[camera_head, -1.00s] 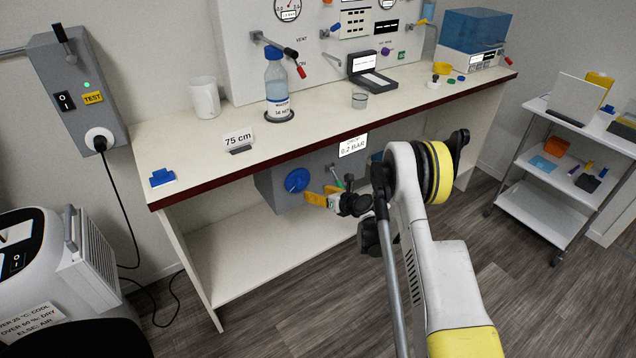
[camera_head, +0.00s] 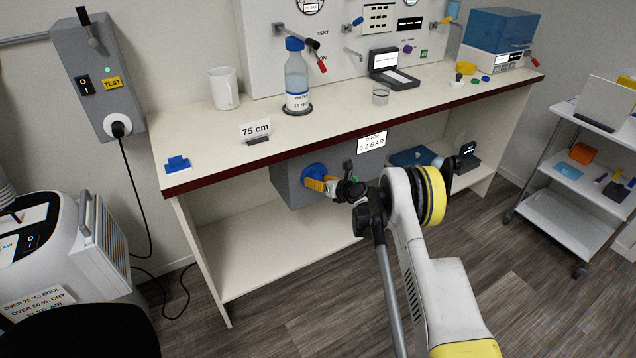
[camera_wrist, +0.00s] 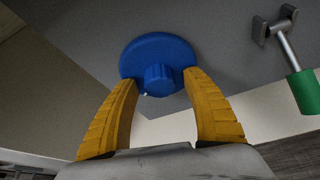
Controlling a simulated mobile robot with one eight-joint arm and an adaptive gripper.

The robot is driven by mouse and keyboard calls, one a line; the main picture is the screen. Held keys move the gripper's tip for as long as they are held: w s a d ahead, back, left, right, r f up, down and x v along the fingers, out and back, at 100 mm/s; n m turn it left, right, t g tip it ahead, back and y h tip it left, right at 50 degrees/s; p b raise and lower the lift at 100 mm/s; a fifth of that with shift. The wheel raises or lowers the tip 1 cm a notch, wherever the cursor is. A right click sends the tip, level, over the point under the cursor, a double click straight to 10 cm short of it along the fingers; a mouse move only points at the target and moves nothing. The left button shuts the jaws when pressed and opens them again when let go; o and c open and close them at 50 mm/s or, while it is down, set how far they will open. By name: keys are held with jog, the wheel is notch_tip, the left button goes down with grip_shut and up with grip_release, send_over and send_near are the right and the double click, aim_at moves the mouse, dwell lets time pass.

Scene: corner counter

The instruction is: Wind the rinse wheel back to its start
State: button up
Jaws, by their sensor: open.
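A round blue wheel (camera_wrist: 150,52) with a raised hub sits on the front of a grey box under the counter. In the head view the wheel (camera_head: 314,170) is partly covered by my gripper. My gripper (camera_wrist: 160,86) is open, with a yellow finger on either side of the hub. The fingertips reach the lower part of the wheel in the wrist view; I cannot tell whether they touch it. In the head view my gripper (camera_head: 318,184) points at the wheel from the right.
A lever with a green handle (camera_wrist: 304,91) stands right of the wheel on the grey box (camera_head: 287,187). The counter (camera_head: 210,150) is above my gripper. A lower shelf (camera_head: 250,258) is bare below. A white trolley (camera_head: 552,212) stands at the right.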

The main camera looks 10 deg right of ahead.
jog(key=c, duration=1.2)
jog(key=n+h, duration=0.1)
jog(key=n, duration=0.1)
jog(key=shift+n+t+h, duration=0.3)
jog(key=shift+h, duration=0.1)
jog(key=n+h, duration=0.1)
jog(key=n, duration=0.1)
jog(key=shift+n+t+h, duration=0.8)
jog(key=shift+n+h, duration=0.2)
jog(key=shift+n, duration=0.5)
jog(key=shift+n+t+h, duration=0.6)
jog(key=shift+n+h, duration=0.1)
jog(key=shift+n, duration=0.8)
jog(key=shift+r, duration=0.1)
